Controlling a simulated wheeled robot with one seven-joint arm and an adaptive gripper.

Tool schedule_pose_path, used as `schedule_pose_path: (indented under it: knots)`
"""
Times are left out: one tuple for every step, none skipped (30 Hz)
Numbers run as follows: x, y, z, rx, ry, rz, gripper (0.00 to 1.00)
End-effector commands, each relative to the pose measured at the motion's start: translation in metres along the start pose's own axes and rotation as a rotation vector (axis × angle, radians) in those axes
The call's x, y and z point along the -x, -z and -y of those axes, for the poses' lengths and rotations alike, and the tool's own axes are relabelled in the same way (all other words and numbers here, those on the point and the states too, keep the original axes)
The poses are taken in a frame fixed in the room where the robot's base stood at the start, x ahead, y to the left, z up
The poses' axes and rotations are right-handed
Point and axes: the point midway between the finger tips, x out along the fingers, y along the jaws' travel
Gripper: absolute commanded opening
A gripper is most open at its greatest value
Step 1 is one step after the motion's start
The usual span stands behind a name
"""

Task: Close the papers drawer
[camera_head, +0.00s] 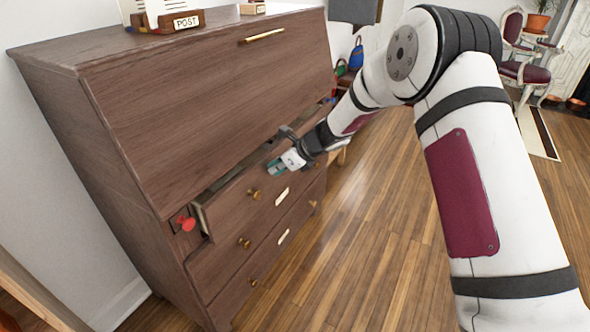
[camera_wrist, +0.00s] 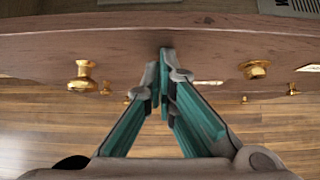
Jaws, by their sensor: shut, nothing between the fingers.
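A brown wooden cabinet (camera_head: 200,95) has several drawers with brass knobs and small pale labels, too small to read. Its top drawer (camera_head: 232,210) stands partly pulled out, with a dark gap behind its front at the left end. I cannot read whether this is the papers drawer. My gripper (camera_head: 275,168) is at the upper part of this drawer front, teal fingers shut and empty. In the wrist view, the fingertips (camera_wrist: 160,72) point at the drawer front (camera_wrist: 130,45) between two brass knobs (camera_wrist: 82,75) (camera_wrist: 255,69). I cannot tell whether they touch it.
A red knob (camera_head: 186,223) sits left of the open drawer. A grey printed item (camera_wrist: 291,7) shows behind the drawer's top edge. A POST holder (camera_head: 172,22) stands on the cabinet. Wooden floor (camera_head: 370,240) is clear in front; a chair (camera_head: 523,60) stands far right.

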Motion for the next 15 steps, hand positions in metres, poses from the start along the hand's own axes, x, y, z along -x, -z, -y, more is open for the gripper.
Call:
schedule_pose_path:
  knots:
    - [-0.004, -0.007, -0.001, 0.002, -0.001, 0.0, 0.0]
    - [-0.007, -0.009, -0.001, 0.001, -0.002, 0.0, 0.0]
    - [-0.011, -0.012, -0.001, 0.002, -0.001, -0.001, 0.0]
    - [-0.012, -0.014, 0.0, 0.002, -0.001, 0.0, 0.0]
    - [-0.014, -0.015, 0.0, 0.001, -0.001, -0.001, 0.0]
    - [-0.016, -0.017, 0.0, 0.001, 0.0, 0.0, 0.0]
    - [-0.018, -0.018, 0.0, 0.001, 0.0, -0.001, 0.0]
    - [-0.019, -0.019, 0.0, 0.001, -0.001, -0.001, 0.0]
    - [-0.021, -0.02, 0.0, 0.0, -0.001, -0.001, 0.0]
    - [-0.021, -0.021, 0.0, 0.0, 0.0, -0.001, 0.0]
    - [-0.022, -0.021, 0.0, 0.0, 0.0, -0.001, 0.0]
    - [-0.022, -0.022, 0.0, 0.0, 0.0, -0.001, 0.0]
    - [-0.022, -0.022, 0.0, 0.0, 0.0, 0.0, 0.0]
    - [-0.023, -0.023, 0.0, 0.0, 0.0, 0.0, 0.0]
    - [-0.023, -0.023, 0.0, 0.0, 0.0, 0.0, 0.0]
